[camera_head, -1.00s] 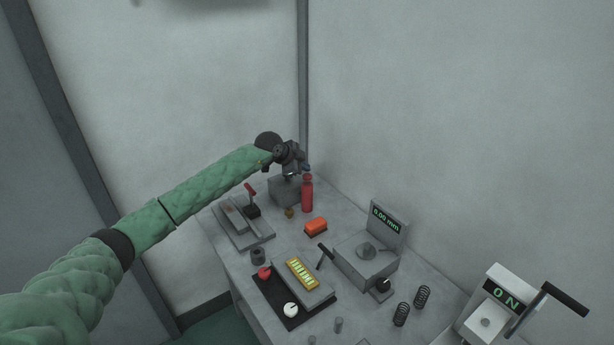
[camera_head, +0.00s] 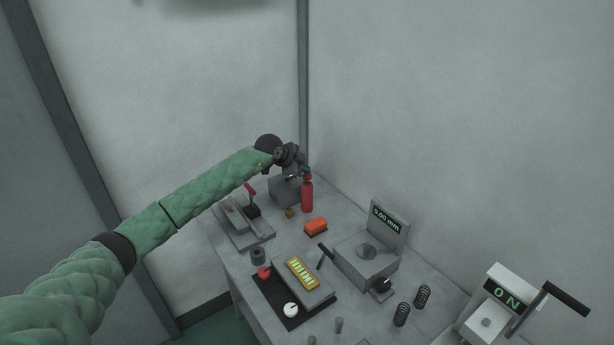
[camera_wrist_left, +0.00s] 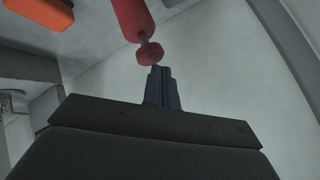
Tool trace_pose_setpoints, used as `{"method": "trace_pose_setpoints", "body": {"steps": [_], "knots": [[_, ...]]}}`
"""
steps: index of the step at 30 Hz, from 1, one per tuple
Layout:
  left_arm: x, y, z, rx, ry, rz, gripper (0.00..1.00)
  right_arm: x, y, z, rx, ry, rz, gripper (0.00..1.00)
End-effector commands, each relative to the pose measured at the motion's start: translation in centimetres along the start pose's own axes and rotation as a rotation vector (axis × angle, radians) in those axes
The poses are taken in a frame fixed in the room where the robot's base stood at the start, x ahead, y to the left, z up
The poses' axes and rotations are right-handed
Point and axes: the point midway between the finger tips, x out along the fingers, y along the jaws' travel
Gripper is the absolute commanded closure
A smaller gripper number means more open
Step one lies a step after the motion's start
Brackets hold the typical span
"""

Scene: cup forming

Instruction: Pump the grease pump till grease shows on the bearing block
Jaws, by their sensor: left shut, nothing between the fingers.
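The grease pump appears to be the upright red cylinder (camera_head: 307,198) at the back of the bench. In the left wrist view its red body (camera_wrist_left: 132,18) ends in a thin rod and a round red knob (camera_wrist_left: 151,55). My left gripper (camera_head: 307,170) is at the top of the pump. In the left wrist view its dark fingers (camera_wrist_left: 160,72) are shut, empty, with the tips close to the knob; I cannot tell whether they touch. The grey block (camera_head: 283,190) beside the pump is probably the bearing block, partly hidden by my wrist. I make out no grease on it. My right gripper is out of view.
An orange-red block (camera_head: 315,226) lies in front of the pump. A small brown piece (camera_head: 290,212) and a red-handled lever fixture (camera_head: 251,198) are to its left. Walls close off the back.

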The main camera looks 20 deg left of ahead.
Motion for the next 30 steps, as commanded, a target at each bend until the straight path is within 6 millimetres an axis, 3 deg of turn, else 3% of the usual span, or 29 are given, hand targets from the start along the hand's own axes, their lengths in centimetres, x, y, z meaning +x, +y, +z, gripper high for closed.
{"method": "trace_pose_setpoints", "body": {"steps": [30], "knots": [[0.74, 0.54, 0.53, 0.0, 0.0, 0.0, 1.0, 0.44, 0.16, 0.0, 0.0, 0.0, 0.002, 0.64]]}}
